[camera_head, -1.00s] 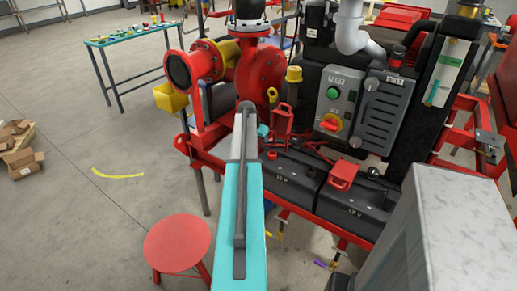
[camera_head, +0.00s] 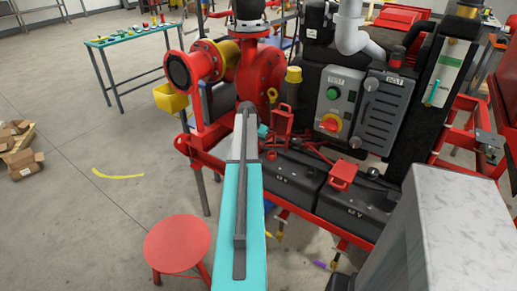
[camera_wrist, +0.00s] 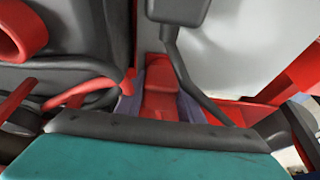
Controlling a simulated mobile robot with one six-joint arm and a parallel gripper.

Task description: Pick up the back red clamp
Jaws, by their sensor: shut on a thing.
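In the wrist view my gripper (camera_wrist: 160,104) has its two purple-grey fingers on either side of a red clamp (camera_wrist: 160,78), shut on it. In the head view my teal arm hides the gripper's fingers. Beside the arm's far end, a red clamp-like part (camera_head: 282,122) stands behind the batteries; I cannot tell for sure that it is the held one. Another red clamp (camera_head: 342,176) sits on the right-hand battery, apart from my arm.
Two black batteries (camera_head: 355,206) lie on the red skid frame. Behind them stand a grey control box (camera_head: 338,105) and a red pump (camera_head: 262,72). Red and black cables run close around the gripper. A red stool (camera_head: 177,243) stands at the lower left, with open floor beyond it.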

